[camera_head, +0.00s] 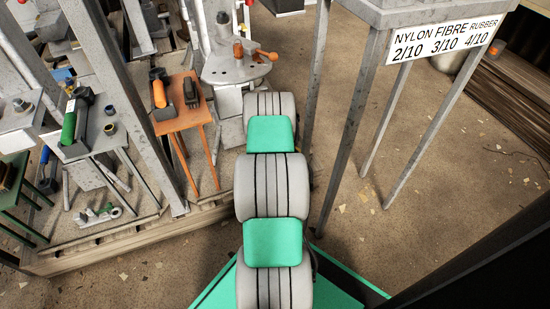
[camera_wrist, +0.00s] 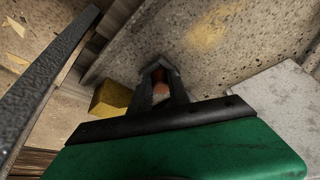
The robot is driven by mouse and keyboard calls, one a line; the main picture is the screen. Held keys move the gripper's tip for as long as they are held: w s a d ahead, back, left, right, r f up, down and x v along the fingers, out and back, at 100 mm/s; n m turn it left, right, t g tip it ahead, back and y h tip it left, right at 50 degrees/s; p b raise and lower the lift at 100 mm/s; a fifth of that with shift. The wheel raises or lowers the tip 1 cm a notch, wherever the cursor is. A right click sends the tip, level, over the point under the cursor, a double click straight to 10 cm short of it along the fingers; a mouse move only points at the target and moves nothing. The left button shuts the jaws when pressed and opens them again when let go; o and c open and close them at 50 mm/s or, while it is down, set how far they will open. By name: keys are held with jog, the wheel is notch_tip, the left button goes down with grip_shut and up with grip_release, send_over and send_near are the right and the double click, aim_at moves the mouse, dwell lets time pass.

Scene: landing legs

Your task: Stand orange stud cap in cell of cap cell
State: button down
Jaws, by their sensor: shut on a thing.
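My gripper (camera_wrist: 160,72) is seen from behind in the wrist view, its dark fingers pointing away from the camera. It is shut on the orange stud cap (camera_wrist: 160,90), which shows as a small orange-brown patch between the fingers. Most of the cap is hidden by the fingers. In the head view my arm hides the gripper and the cap. I cannot make out the cap cell for certain in either view.
A yellow block (camera_wrist: 110,99) is left of the fingers, and a pale grey slab (camera_wrist: 275,108) is at right. In the head view, a round grey stand (camera_head: 232,70) with orange parts is beyond my arm. An orange table (camera_head: 185,120) and a sign (camera_head: 445,38) stand either side.

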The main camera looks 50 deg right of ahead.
jog(key=shift+r, duration=0.1)
dwell(0.7)
jog(key=shift+r, duration=0.35)
jog(key=shift+f, duration=0.15)
dwell(1.0)
jog(key=shift+f+b, duration=0.2)
jog(key=shift+b, duration=0.2)
dwell(0.5)
jog(key=shift+f, duration=0.1)
jog(key=shift+b, duration=0.35)
dwell(0.6)
jog(key=shift+r, duration=0.2)
dwell(0.8)
